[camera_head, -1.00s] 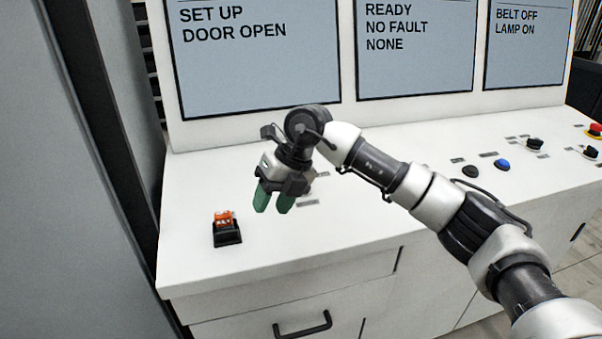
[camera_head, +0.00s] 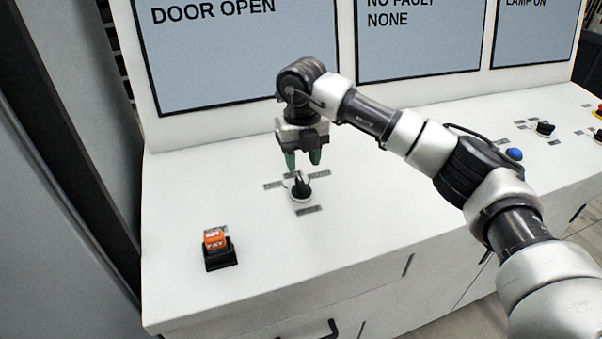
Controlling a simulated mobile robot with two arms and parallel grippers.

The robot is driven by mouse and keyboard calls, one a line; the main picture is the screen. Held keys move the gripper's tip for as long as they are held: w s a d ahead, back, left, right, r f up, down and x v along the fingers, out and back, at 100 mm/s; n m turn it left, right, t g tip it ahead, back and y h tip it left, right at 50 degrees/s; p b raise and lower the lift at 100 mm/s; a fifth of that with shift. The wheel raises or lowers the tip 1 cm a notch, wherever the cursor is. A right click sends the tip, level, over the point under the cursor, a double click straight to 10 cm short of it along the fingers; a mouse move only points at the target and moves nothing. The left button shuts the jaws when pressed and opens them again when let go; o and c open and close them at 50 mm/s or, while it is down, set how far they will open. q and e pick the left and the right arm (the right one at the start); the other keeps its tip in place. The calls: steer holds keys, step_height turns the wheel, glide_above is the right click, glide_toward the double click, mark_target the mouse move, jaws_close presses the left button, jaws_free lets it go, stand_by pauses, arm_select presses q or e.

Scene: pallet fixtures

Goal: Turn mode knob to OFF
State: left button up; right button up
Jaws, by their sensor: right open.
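The mode knob (camera_head: 301,189) is a small black rotary knob on a pale round base on the white console top, with several small grey label plates around it. The label text is too small to read. My right gripper (camera_head: 303,163) has green fingertips pointing down, just above and behind the knob in the picture. The fingers are apart with nothing between them. I cannot tell whether a fingertip touches the knob. My left gripper is not in view.
An orange-topped switch in a black holder (camera_head: 217,248) stands left of the knob. A blue button (camera_head: 514,154) and another black knob (camera_head: 545,128) are at the right, partly near my arm. Screens (camera_head: 240,50) rise behind. The console top (camera_head: 300,250) is clear in front.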

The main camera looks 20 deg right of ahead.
mark_target(302, 182)
step_height(302, 182, down, 3)
steer(key=shift+f+p, duration=0.1)
steer(key=shift+p, duration=0.35)
steer(key=f, duration=0.2)
steer(key=shift+w+f+p, duration=0.2)
steer(key=shift+f+p, duration=0.15)
steer(key=shift+f, duration=0.2)
steer(key=shift+c, duration=0.3)
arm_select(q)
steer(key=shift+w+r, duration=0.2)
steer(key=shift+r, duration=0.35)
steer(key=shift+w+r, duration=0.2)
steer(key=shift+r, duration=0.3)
arm_select(e)
jaws_close()
